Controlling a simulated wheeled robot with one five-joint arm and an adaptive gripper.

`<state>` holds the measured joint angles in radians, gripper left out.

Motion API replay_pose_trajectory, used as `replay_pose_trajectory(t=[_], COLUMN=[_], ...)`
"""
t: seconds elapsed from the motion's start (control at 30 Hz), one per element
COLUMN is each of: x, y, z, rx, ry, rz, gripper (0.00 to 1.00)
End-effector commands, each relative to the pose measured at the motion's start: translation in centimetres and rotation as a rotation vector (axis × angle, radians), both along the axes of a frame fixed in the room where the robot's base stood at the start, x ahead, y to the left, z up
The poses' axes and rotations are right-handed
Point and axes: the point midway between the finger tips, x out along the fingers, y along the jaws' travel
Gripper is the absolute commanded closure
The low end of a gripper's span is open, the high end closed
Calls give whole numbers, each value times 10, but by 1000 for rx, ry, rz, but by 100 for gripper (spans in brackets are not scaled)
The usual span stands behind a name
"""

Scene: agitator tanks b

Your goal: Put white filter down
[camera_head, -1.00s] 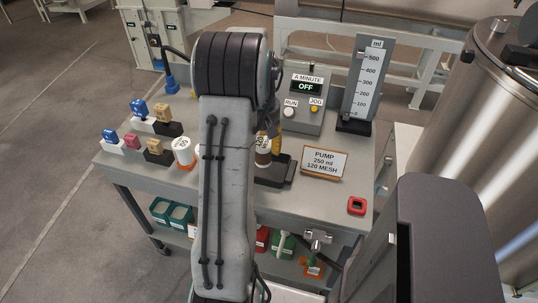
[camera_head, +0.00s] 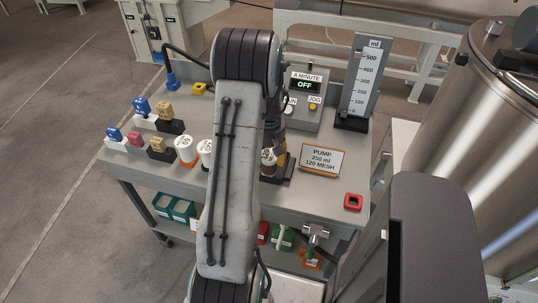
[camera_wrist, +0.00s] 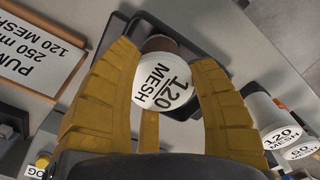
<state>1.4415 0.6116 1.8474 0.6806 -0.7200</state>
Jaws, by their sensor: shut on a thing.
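The white filter (camera_wrist: 163,82) has a round white face marked 120 MESH and a brownish body behind it. In the wrist view it sits between the yellow fingers of my gripper (camera_wrist: 165,60), which is shut on it. In the head view the filter (camera_head: 268,158) shows beside my arm, at the black tray (camera_head: 288,170) on the grey cart top. The tray's dark rim (camera_wrist: 138,22) shows behind the filter in the wrist view. I cannot tell whether the filter touches the tray. My arm hides much of the gripper in the head view.
Two white cups with orange bases, one clear (camera_head: 185,150), stand left of my arm. Several coloured blocks (camera_head: 155,125) are farther left. The PUMP 250 ml 120 MESH sign (camera_head: 322,160), control box (camera_head: 308,100), ml gauge (camera_head: 362,80) and red square (camera_head: 353,202) stand right.

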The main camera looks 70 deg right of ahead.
Motion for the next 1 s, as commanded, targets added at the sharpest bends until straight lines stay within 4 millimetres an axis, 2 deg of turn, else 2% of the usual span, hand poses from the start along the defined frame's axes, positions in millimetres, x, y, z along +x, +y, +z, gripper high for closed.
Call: replay_pose_trajectory(t=[0.23,0.27,0.5,0.8,1.0], x=[0,0,0,0,0], y=[0,0,0,0,-1], z=[-3,-3,-2,-1,15], rx=[0,0,0,0,-4], ry=[0,0,0,0,0], rz=[0,0,0,0,0], gripper=[82,44,22,21,21])
